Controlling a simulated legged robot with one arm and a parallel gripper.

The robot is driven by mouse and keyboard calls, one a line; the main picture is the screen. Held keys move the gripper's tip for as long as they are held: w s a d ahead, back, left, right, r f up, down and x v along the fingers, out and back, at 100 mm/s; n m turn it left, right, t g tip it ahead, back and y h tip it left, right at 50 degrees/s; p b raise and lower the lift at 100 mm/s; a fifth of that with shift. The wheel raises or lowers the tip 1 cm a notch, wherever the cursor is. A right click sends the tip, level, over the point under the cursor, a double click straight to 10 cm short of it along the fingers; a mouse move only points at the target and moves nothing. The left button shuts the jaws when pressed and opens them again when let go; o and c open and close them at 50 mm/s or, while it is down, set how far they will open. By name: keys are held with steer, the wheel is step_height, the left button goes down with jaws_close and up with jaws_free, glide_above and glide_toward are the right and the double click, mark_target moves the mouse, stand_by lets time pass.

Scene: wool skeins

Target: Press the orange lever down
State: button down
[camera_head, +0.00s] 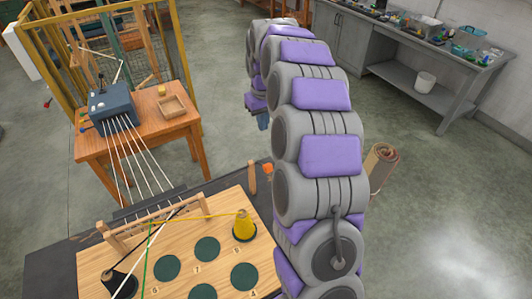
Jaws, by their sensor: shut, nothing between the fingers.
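A small orange piece (267,168), which looks like the end of the orange lever, shows beside an upright wooden post at the far right of the dark bench. My arm covers what lies to its right, so I cannot tell the lever's full shape or tilt. My gripper (263,121) hangs at the far end of my arm, beyond the orange piece in the picture and apart from it. It is small here, shut and empty.
A wooden board (180,262) with dark green discs and a yellow cone (243,226) lies in front. White strands run to a blue-grey box (111,106) on a wooden table (150,135). A rolled mat (382,165) stands right of my arm. Open floor lies beyond.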

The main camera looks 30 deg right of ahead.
steer(key=shift+a, duration=0.15)
steer(key=shift+f, duration=0.1)
steer(key=f, duration=0.4)
steer(key=f+b, duration=0.1)
steer(key=f, duration=0.3)
steer(key=s+f+b, duration=0.1)
steer(key=f, duration=0.3)
steer(key=shift+s+d+f, duration=0.1)
steer(key=shift+d+f, duration=0.05)
steer(key=shift+d, duration=0.05)
steer(key=shift+s+f, duration=0.3)
steer(key=shift+f, duration=0.15)
